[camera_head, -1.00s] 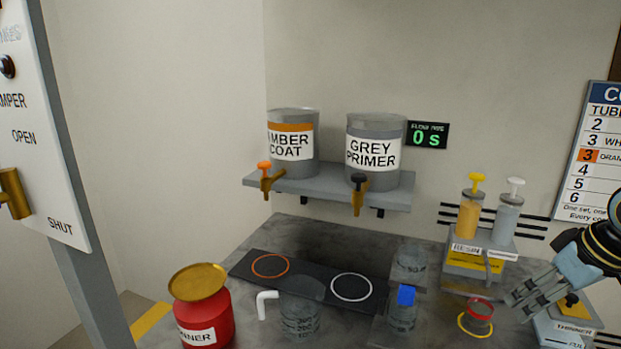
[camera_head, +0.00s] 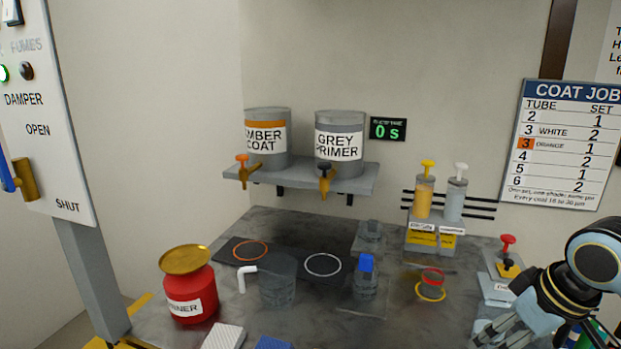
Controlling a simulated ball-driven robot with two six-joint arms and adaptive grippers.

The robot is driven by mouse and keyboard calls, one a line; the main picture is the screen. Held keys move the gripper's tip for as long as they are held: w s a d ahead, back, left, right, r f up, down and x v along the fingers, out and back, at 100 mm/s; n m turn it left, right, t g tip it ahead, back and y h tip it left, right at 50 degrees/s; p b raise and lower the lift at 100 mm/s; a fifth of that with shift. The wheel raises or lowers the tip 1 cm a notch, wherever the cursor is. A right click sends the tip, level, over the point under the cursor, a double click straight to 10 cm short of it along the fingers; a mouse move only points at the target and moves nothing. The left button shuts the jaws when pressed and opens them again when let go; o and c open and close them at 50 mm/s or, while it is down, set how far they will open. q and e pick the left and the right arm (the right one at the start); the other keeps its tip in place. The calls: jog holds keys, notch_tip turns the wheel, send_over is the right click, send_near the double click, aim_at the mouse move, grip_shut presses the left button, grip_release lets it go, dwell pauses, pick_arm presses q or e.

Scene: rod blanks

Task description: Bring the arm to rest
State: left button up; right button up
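My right arm comes in from the right edge. Its black and pale-blue wrist leads to my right gripper (camera_head: 496,334), which points down and left at the bottom right. The gripper is over the front right of the grey bench (camera_head: 400,322), and no object shows in it. The fingers are small and partly cut off by the bottom edge, so their opening is unclear. My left gripper is not in view.
A red thinner can (camera_head: 188,288), clear jug (camera_head: 278,282) and blue-topped block (camera_head: 366,278) stand on the bench. Two paint tanks (camera_head: 340,145) sit on a shelf behind.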

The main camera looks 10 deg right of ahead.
jog(key=s+a+r+m+h, duration=0.1)
jog(key=s+a, duration=0.4)
jog(key=s, duration=0.3)
jog(key=s+a+r+m, duration=0.1)
jog(key=s+a, duration=0.4)
jog(key=s, duration=0.4)
notch_tip(320, 180, down, 30)
jog(key=d+g+b, duration=0.2)
jog(key=d+b, duration=0.1)
jog(key=b, duration=0.2)
pick_arm(q)
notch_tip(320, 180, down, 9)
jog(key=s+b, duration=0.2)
jog(key=b, duration=0.1)
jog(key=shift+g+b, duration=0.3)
pick_arm(e)
jog(key=s+d+f+g, duration=0.1)
jog(key=s+f, duration=1.8)
jog(key=f, duration=0.2)
jog(key=shift+s, duration=0.4)
